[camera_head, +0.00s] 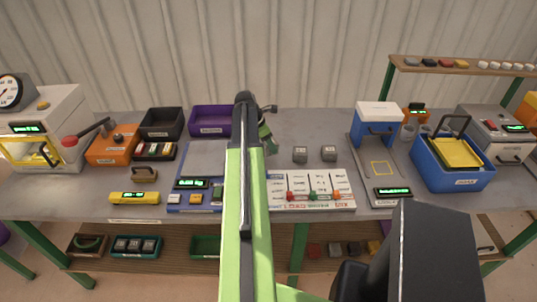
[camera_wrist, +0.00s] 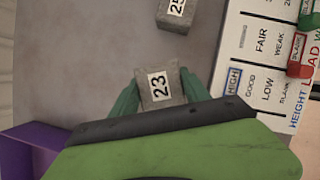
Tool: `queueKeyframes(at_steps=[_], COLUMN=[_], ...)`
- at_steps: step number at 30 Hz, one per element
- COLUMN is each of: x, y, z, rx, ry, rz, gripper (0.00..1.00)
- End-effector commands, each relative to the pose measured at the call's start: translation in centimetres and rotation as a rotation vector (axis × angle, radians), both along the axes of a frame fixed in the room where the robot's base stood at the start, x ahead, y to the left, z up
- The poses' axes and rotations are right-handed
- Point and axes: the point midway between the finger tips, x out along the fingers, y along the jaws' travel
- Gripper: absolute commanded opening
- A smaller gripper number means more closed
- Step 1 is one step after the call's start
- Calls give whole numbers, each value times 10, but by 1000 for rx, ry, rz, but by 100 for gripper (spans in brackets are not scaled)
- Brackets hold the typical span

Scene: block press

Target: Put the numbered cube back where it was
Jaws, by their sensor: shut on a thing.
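A grey cube labelled 23 (camera_wrist: 159,87) sits between the two green fingers of my gripper (camera_wrist: 160,90) in the wrist view, and the gripper is shut on it. I cannot tell whether the cube touches the table. In the head view my gripper (camera_head: 268,142) is over the back middle of the table, and its arm and fingers hide the held cube. Another grey cube labelled 25 (camera_wrist: 176,12) shows at the top of the wrist view, apart from the held one. Two grey cubes, a nearer one (camera_head: 300,154) and a farther one (camera_head: 329,153), stand right of my gripper in the head view.
A white labelled board with coloured sliders (camera_head: 312,190) lies in front of the cubes. A purple bin (camera_head: 205,125) is behind left of my gripper. Bare grey table surrounds the cubes.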

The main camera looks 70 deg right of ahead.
Motion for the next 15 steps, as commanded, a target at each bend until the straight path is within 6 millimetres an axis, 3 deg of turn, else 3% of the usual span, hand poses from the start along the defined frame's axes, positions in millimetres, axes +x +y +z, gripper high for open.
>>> queueKeyframes(at_steps=[6,15], x=[0,-1], y=[0,0], z=[-40,-38], rx=[0,0], ry=[0,0], rz=[0,0], gripper=[0,0])
